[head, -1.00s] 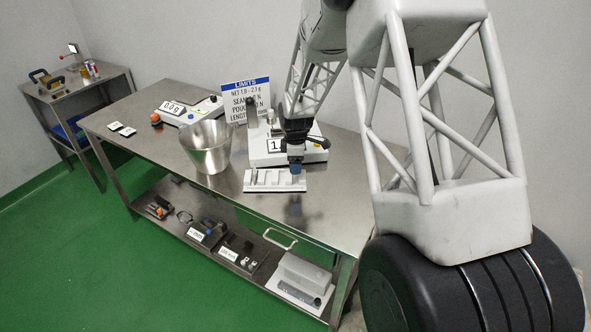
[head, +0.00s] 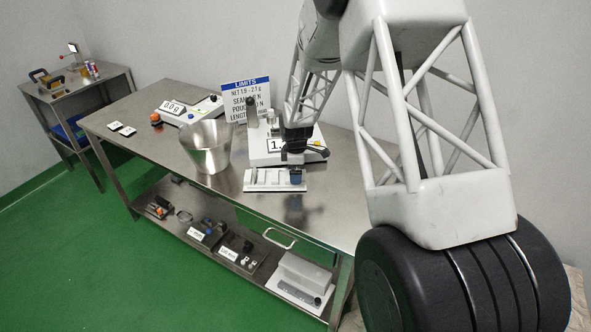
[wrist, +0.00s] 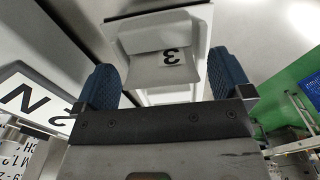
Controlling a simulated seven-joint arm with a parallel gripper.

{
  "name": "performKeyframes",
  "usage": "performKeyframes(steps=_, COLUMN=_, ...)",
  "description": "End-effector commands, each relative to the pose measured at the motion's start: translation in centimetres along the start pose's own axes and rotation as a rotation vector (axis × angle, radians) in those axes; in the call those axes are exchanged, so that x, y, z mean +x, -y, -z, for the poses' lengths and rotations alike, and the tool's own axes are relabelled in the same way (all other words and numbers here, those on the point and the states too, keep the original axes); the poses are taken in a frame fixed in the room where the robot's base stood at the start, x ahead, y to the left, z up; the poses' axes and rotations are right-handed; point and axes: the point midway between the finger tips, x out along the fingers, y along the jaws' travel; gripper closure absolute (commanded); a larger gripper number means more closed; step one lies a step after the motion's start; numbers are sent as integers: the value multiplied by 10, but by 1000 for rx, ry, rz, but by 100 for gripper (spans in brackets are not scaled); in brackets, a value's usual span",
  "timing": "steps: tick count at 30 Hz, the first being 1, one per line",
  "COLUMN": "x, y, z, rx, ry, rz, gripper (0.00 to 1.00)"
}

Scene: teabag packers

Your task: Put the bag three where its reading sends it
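Bag three (wrist: 150,68) is a white pouch marked "3" in the wrist view, lying between and beyond the blue fingertips of my gripper (wrist: 167,80). The fingers stand apart on its left and right sides; no firm grip shows. In the head view my gripper (head: 296,175) points down at the right end of a white slotted rack (head: 262,188). The bag itself is hidden or too small to tell there. A white instrument (head: 262,158) behind the rack has a display beginning "1.", the rest covered by my gripper. A scale (head: 190,114) reads 0.0 g.
A limits sign (head: 245,90) stands behind the instrument. A large metal bucket (head: 208,160) stands left of the rack. Two small dark-and-white items (head: 121,129) lie on the table's left. The lower shelf (head: 180,222) holds labelled items. A side table (head: 62,92) stands far left.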

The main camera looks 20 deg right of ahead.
Motion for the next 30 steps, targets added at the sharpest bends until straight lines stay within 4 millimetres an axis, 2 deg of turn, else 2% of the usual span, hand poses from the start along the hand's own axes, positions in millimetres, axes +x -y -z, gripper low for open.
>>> performKeyframes(steps=8, x=-1, y=0, z=0, rx=0, ry=0, rz=0, gripper=3)
performKeyframes(steps=14, x=-10, y=0, z=0, rx=0, ry=0, rz=-2, gripper=3)
performKeyframes(steps=20, x=-33, y=-1, z=0, rx=0, ry=-1, rz=-2, gripper=3)
performKeyframes(steps=30, x=-87, y=0, z=0, rx=0, ry=-1, rz=0, gripper=3)
